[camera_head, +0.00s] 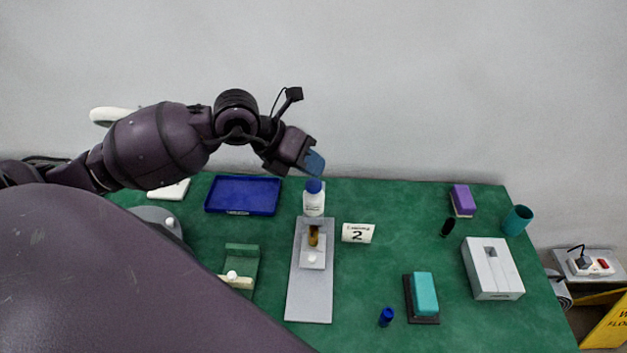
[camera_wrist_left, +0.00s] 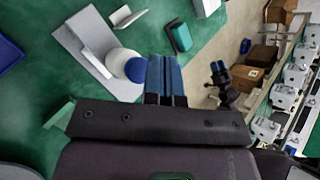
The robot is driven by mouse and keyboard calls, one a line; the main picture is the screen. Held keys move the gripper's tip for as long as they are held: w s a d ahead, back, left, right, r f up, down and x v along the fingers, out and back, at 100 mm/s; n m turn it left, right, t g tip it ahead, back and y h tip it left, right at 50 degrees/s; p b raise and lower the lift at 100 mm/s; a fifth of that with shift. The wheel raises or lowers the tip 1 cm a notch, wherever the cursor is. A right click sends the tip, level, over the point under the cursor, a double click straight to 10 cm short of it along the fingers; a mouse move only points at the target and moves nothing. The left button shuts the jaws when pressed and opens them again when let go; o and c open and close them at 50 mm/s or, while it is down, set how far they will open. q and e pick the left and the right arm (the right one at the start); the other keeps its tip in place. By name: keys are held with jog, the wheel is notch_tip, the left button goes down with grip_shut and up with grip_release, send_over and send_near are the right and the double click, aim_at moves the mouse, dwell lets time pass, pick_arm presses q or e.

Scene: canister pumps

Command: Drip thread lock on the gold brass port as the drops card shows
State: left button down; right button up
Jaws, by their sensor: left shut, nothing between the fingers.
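A white bottle (camera_head: 313,205) with a blue cap (camera_head: 314,187) stands upright at the back end of a grey plate (camera_head: 310,300). The gold brass port (camera_head: 313,237) stands on a block on that plate, in front of the bottle. The drops card (camera_head: 358,234) shows a "2" to the right of the port. My left gripper (camera_head: 315,163) is shut and empty, just above the bottle's cap in the head view. In the left wrist view its blue fingers (camera_wrist_left: 166,78) are beside the blue cap (camera_wrist_left: 136,70); contact is unclear.
A blue tray (camera_head: 242,195) lies at the back left, a green holder (camera_head: 241,265) left of the plate. A teal block (camera_head: 425,293), a blue cylinder (camera_head: 386,317), a grey box (camera_head: 491,268), a purple block (camera_head: 462,200) and a teal cup (camera_head: 518,219) stand to the right.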

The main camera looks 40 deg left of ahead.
aim_at(312, 181)
pick_arm(q)
jog(key=shift+r+p, duration=1.35)
jog(key=shift+r, duration=1.1)
jog(key=shift+f, duration=0.1)
